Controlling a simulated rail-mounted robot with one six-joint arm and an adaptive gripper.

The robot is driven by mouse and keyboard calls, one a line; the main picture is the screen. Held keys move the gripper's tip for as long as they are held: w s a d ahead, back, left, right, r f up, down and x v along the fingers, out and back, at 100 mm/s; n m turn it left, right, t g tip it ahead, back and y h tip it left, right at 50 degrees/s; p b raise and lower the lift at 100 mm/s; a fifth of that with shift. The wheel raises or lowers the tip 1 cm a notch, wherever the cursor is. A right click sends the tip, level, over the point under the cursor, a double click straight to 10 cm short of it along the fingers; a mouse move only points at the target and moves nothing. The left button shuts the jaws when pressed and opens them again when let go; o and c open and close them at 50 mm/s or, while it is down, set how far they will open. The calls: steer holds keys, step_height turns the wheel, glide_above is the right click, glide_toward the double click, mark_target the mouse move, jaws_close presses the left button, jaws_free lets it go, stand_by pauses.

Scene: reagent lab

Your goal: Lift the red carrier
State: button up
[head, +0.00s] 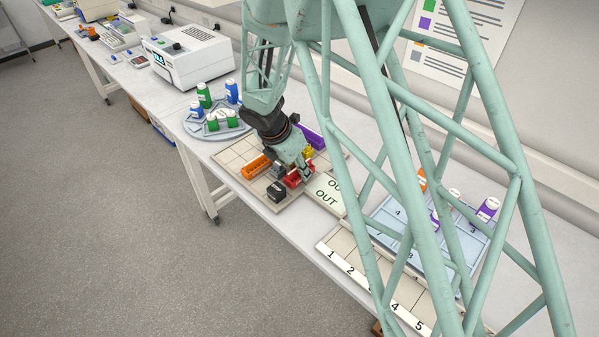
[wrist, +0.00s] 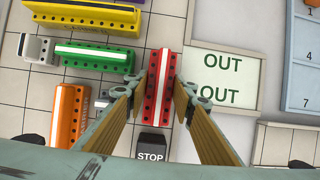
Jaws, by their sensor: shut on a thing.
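The red carrier (wrist: 161,87) is a long block with dark holes along its sides and a white stripe on top. In the wrist view it stands between the two fingers of my gripper (wrist: 160,95), which are shut on it from left and right. It is beside the OUT plate and lies over the tiled tray (wrist: 28,110); I cannot tell whether it touches the tray. In the head view the red carrier (head: 299,176) is partly hidden by my gripper (head: 297,168).
Left of the red carrier are green (wrist: 92,56), yellow (wrist: 85,13), orange (wrist: 70,115) and grey (wrist: 38,48) carriers. A black STOP block (wrist: 151,145) is close below it. The OUT plate (wrist: 222,80) is to the right. A purple carrier (head: 311,137) lies behind.

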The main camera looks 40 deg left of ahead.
steer(key=shift+r+p, duration=0.35)
steer(key=shift+r, duration=4.45)
steer(key=shift+d, duration=0.1)
